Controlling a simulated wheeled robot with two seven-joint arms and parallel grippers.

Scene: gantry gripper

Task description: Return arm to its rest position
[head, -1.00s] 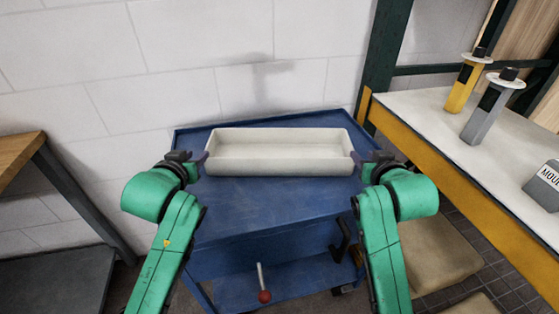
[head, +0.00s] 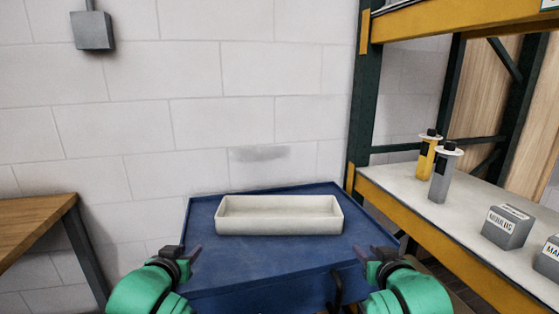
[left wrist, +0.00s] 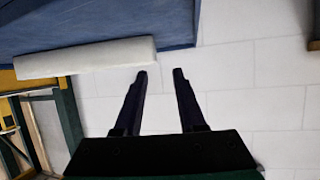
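My left gripper (head: 184,254) is near the left front of the blue cart, apart from the white tray. In the left wrist view its two dark fingers (left wrist: 160,80) stand apart with nothing between them. My right gripper (head: 370,256) is near the right front of the cart, also apart from the tray; its fingers are too small to read clearly. The empty white tray (head: 280,228) rests on the blue cart top (head: 260,270). The tray also shows in the left wrist view (left wrist: 85,57).
A shelf rack (head: 400,215) stands at the right, holding a yellow tool (head: 427,160), a grey tool (head: 440,178) and grey labelled boxes (head: 508,228). A wooden table (head: 35,225) is at the left. A white block wall (head: 200,120) is behind the cart.

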